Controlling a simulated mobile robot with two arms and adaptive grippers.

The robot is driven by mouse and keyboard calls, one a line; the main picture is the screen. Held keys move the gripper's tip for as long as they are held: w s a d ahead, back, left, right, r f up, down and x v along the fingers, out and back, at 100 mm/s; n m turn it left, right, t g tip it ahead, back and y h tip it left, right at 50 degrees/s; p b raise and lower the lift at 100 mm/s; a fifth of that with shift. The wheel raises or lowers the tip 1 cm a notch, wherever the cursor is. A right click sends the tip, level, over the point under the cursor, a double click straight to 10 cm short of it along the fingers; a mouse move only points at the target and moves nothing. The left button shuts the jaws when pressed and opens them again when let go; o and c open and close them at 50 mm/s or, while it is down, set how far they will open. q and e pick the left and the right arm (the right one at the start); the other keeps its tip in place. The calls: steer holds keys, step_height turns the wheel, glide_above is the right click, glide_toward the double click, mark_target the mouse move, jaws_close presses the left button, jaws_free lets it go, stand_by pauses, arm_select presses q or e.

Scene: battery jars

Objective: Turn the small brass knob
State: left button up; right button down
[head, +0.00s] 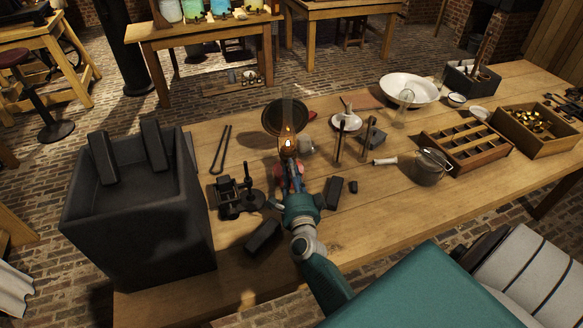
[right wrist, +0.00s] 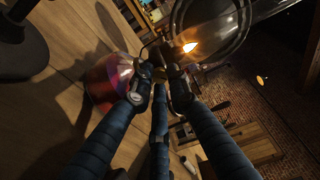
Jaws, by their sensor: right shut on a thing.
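An oil lamp (head: 289,146) with a lit flame, a glass chimney and a red base stands on the wooden table. Its red glass base (right wrist: 106,82) and flame (right wrist: 188,47) also show in the right wrist view. My right gripper (head: 291,187) reaches the lamp from the front. In the right wrist view its fingertips (right wrist: 160,86) are closed in on the small brass knob (right wrist: 158,73) beside the burner, below the flame. The fingers partly hide the knob. My left gripper is not in view.
A dark round reflector (head: 272,117) is behind the lamp. A dark open box (head: 150,235) stands at the left. A black metal stand (head: 232,197) and dark blocks (head: 263,236) lie close to my right gripper. A pot (head: 431,167) and divided tray (head: 467,146) stand to the right.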

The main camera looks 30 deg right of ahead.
steer(key=shift+a+n+p, duration=0.1)
steer(key=shift+n+p, duration=1.25)
steer(key=shift+n, duration=2.55)
steer(key=shift+f, duration=0.1)
steer(key=c, duration=1.9)
jaws_free()
steer(key=shift+c, duration=0.2)
steer(key=v, duration=0.7)
steer(key=shift+s+a, duration=0.15)
steer(key=shift+a, duration=0.05)
